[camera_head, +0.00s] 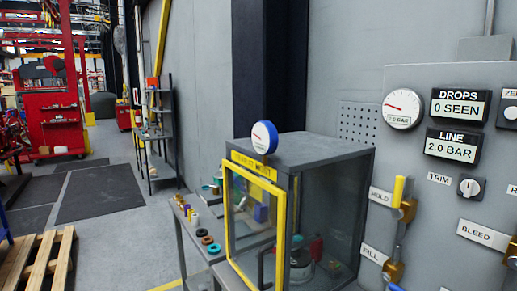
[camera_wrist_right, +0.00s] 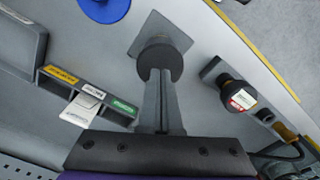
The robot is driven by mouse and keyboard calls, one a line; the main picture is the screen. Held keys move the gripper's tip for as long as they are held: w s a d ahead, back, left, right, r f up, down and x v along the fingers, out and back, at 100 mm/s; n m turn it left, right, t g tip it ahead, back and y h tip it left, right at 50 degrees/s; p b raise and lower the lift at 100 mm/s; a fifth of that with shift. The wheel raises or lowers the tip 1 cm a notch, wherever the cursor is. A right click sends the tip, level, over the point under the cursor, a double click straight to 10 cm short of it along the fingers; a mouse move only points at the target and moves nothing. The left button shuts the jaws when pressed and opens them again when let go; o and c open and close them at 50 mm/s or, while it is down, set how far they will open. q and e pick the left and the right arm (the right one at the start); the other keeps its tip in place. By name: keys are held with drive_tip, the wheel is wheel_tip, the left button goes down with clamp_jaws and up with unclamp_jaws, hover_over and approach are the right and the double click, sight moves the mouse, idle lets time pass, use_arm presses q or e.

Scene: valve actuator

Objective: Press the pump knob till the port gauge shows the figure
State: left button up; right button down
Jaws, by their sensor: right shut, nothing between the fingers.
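In the right wrist view, my right gripper (camera_wrist_right: 161,82) is shut, with its fingers together and nothing between them. Its tips are at a round black knob (camera_wrist_right: 160,52) on a square grey plate (camera_wrist_right: 168,27); whether they touch it or how far it is pushed in, I cannot tell. In the head view, a round white gauge (camera_head: 402,109) with a red needle is on the grey wall panel, and its face reads 2.0 BAR. A blue-rimmed gauge (camera_head: 264,137) stands on top of the glazed cabinet; its figure is too small to read. My left gripper is not in view.
The LINE display (camera_head: 464,147) reads 2.0 BAR and the DROPS display (camera_head: 460,105) reads 0 SEEN. A yellow-framed door (camera_head: 231,200) fronts the cabinet. A second black knob (camera_wrist_right: 236,94) with a red and white label is right of my fingers, and a lettered strip (camera_wrist_right: 88,92) is left.

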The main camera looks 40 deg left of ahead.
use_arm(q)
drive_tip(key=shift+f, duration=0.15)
use_arm(e)
drive_tip(key=shift+f, duration=0.2)
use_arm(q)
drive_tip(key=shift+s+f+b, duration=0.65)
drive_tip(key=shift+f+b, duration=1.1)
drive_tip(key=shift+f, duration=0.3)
use_arm(e)
drive_tip(key=shift+f, duration=3.1)
drive_tip(key=shift+r+p, duration=2.1)
drive_tip(key=shift+r, duration=1.25)
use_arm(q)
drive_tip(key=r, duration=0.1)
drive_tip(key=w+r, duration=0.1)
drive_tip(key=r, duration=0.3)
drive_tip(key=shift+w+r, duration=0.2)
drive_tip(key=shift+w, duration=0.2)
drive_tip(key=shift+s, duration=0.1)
